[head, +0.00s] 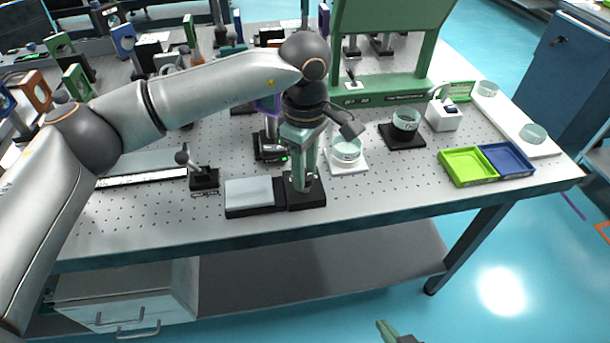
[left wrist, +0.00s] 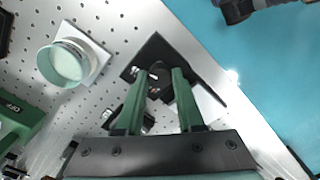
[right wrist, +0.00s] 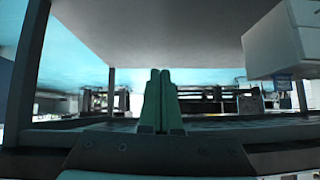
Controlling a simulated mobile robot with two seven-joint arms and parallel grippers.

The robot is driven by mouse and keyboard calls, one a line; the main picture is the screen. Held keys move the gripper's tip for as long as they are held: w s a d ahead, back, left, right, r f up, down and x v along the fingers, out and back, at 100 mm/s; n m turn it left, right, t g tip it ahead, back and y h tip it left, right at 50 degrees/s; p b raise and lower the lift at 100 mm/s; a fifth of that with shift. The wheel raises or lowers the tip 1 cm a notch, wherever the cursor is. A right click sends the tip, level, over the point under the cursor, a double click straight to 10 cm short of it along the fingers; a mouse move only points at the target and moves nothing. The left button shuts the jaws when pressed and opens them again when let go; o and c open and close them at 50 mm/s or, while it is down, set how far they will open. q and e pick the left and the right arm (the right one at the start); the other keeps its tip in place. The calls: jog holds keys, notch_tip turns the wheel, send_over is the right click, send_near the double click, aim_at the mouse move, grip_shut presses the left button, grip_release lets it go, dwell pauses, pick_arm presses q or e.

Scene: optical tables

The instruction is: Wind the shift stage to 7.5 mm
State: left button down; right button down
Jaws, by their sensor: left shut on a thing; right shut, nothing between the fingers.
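What looks like the shift stage is a low black unit with a pale top plate (head: 249,192) and a black block (head: 315,194) at its right end, near the table's front edge. My left gripper (head: 302,180) points down over the black block. In the left wrist view its green fingers (left wrist: 162,80) are shut on a small dark knob (left wrist: 158,92), mostly hidden between them. No scale reading is legible. My right gripper (head: 386,330) is low in front of the table; the right wrist view shows its fingers (right wrist: 160,85) shut together and empty, facing under the tabletop.
A glass dish on a white plate (head: 347,160) stands just right of the left gripper. A small post on a black base (head: 204,178) stands to the left. Green and blue trays (head: 466,166) are at the right. A drawer unit (head: 125,293) hangs below.

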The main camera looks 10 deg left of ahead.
pick_arm(q)
jog(key=shift+f+m+b, duration=0.1)
jog(key=shift+m+b, duration=0.25)
jog(key=shift+m, duration=0.65)
jog(key=m+b, duration=0.1)
jog(key=m, duration=0.1)
jog(key=shift+m, duration=1.2)
jog(key=m, duration=0.2)
jog(key=shift+m+b, duration=0.35)
jog(key=shift+m, duration=0.05)
jog(key=m, duration=0.3)
jog(key=shift+m, duration=1.2)
pick_arm(e)
jog(key=shift+a+f, duration=0.2)
jog(key=shift+f, duration=0.3)
jog(key=shift+a+f, duration=0.15)
jog(key=shift+f, duration=0.35)
jog(key=shift+w, duration=0.2)
pick_arm(q)
jog(key=c, duration=0.5)
grip_release()
